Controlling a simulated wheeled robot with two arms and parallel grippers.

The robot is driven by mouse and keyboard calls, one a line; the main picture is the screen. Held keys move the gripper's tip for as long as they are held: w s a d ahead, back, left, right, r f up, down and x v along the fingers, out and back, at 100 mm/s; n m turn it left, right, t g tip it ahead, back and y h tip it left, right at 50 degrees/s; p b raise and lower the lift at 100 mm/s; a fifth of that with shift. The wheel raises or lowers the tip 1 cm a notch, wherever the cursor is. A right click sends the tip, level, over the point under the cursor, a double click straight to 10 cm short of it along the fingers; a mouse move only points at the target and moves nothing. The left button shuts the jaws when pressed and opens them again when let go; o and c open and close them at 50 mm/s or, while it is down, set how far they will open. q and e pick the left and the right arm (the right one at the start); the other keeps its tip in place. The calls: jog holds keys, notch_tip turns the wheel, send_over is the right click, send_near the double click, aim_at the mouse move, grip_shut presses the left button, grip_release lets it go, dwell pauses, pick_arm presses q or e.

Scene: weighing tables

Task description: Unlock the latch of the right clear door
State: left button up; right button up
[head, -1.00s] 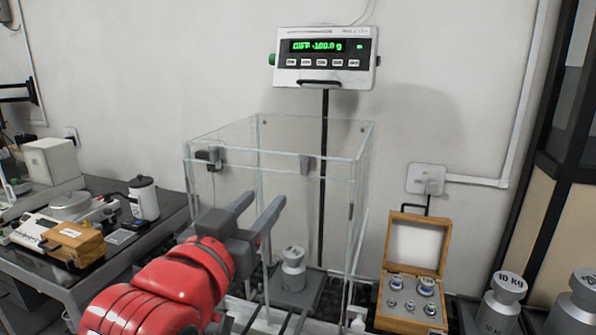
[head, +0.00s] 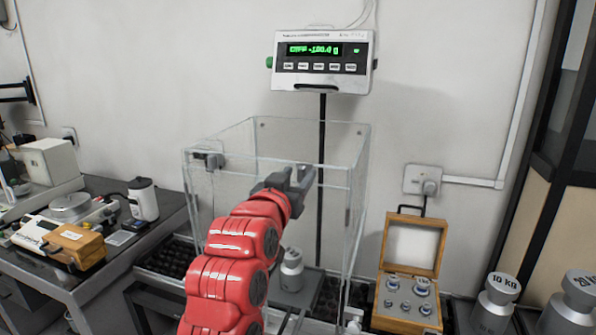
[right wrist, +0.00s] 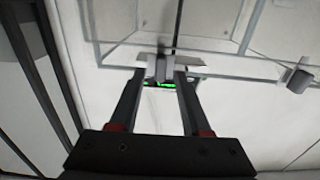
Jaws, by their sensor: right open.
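The clear glass enclosure (head: 235,165) stands on the weighing table with a weight inside it. My right gripper (head: 303,172) is open at the upper front of the right clear door. In the right wrist view, the grey latch (right wrist: 160,66) with a pale plate lies between or just beyond the open fingertips (right wrist: 160,77); contact cannot be told. In the head view my gripper hides this latch. Another dark latch (head: 210,159) sits at the enclosure's upper left and seems to show at the right of the wrist view (right wrist: 298,81). My left gripper is not in view.
A scale display (head: 322,60) stands on a black pole behind the enclosure. A silver weight (head: 291,268) stands inside. An open wooden weight box (head: 408,285) and large weights (head: 498,300) stand at the right. A side table (head: 105,250) with instruments is at the left.

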jog(key=shift+w, duration=0.25)
grip_shut()
